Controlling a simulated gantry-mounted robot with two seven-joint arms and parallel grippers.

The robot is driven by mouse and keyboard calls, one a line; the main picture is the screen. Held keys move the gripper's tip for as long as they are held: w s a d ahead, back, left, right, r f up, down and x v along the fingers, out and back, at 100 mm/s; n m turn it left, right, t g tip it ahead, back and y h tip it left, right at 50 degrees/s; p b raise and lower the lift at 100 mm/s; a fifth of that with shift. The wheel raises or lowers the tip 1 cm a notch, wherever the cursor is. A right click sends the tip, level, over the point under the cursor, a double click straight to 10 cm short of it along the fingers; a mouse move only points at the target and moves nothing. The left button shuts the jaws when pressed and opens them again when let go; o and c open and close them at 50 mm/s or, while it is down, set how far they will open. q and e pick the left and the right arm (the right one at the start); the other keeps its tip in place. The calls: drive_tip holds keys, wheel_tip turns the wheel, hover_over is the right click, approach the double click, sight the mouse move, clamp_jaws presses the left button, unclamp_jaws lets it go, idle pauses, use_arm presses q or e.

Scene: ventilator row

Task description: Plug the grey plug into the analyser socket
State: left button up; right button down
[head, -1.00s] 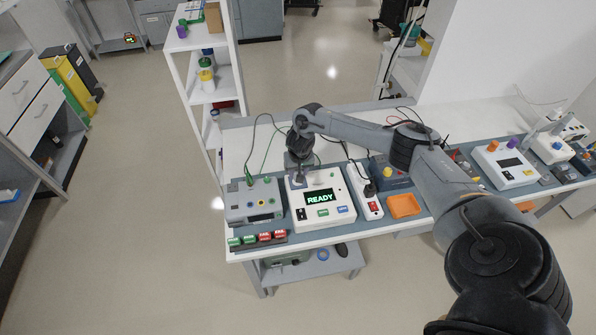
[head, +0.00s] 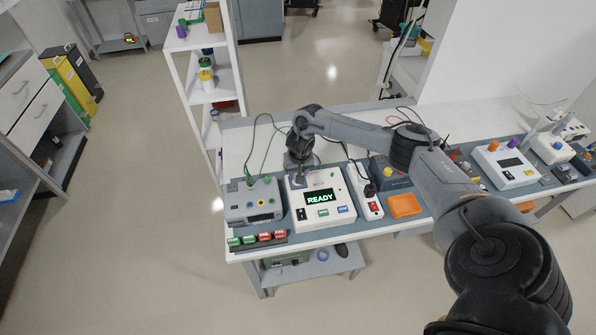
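The white analyser (head: 335,212) stands on the bench with its green display reading READY. My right arm comes in from the right, and my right gripper (head: 298,182) points down at the analyser's back left corner. Its fingers are too small and dark to tell whether they are open or shut. I cannot make out the grey plug or the analyser socket; the gripper covers that corner. My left gripper is not in view.
A grey device (head: 239,208) with a green plug and cables stands left of the analyser. A white power strip (head: 362,196) with a black plug stands to its right, then an orange tray (head: 404,206). Red and green blocks (head: 264,237) line the front edge. Thin cables loop behind.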

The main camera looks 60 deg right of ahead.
drive_tip(key=shift+f+b, duration=0.35)
drive_tip(key=shift+f, duration=0.65)
drive_tip(key=c, duration=0.5)
unclamp_jaws()
drive_tip(key=shift+r, duration=0.1)
